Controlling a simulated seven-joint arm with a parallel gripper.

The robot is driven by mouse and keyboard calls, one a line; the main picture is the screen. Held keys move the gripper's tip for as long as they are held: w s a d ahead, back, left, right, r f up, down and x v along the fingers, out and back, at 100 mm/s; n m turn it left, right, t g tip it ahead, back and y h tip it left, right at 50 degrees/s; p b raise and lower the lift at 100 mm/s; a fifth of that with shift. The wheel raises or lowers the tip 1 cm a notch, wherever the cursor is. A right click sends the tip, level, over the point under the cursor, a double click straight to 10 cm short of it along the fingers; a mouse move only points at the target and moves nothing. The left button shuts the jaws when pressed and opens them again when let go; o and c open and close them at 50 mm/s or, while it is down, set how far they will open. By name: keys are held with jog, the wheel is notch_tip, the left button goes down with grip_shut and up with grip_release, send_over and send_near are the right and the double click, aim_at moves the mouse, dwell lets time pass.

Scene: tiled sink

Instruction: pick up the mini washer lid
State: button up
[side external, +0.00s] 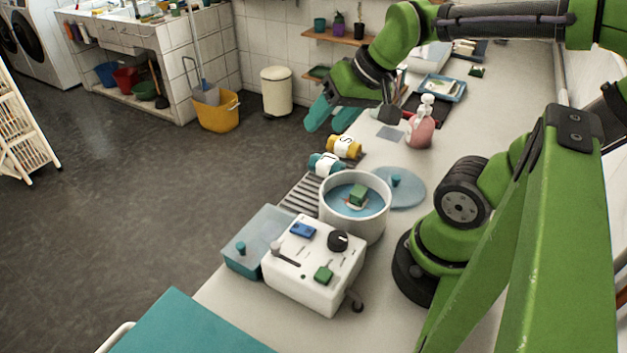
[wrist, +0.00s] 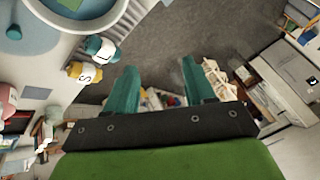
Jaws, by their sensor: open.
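The mini washer lid (side external: 408,190) is a round, translucent blue disc with a small blue knob. It lies on the counter just right of the white washer tub (side external: 352,225), partly hidden behind its rim. Part of the lid also shows at the top left corner of the wrist view (wrist: 12,14). The tub is open at the top, with blue inside and a green block (side external: 358,194) in it. My gripper (side external: 331,118) is open and empty, with teal fingers. It is held high beyond the tub, up and left of the lid, well apart from it.
A white control box (side external: 313,265) and a teal box (side external: 247,250) stand in front of the tub. A pink pump bottle (side external: 421,128) stands beyond the lid.

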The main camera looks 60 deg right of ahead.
jog(key=d+f+m+g, duration=0.3)
jog(key=d+m, duration=0.2)
jog(key=d, duration=0.6)
jog(key=m+g+y, duration=0.2)
jog(key=m+g, duration=0.2)
jog(key=m, duration=0.3)
send_over(397, 176)
jog(key=f, duration=0.8)
jog(key=d+f, duration=0.1)
jog(key=f, duration=0.3)
jog(key=shift+s+f, duration=0.1)
jog(key=shift+f, duration=0.25)
jog(key=shift+d+x, duration=0.1)
jog(key=shift+x, duration=1.25)
jog(key=shift+d+x, duration=0.15)
jog(key=shift+x, duration=1.15)
jog(key=shift+f, duration=0.1)
grip_shut()
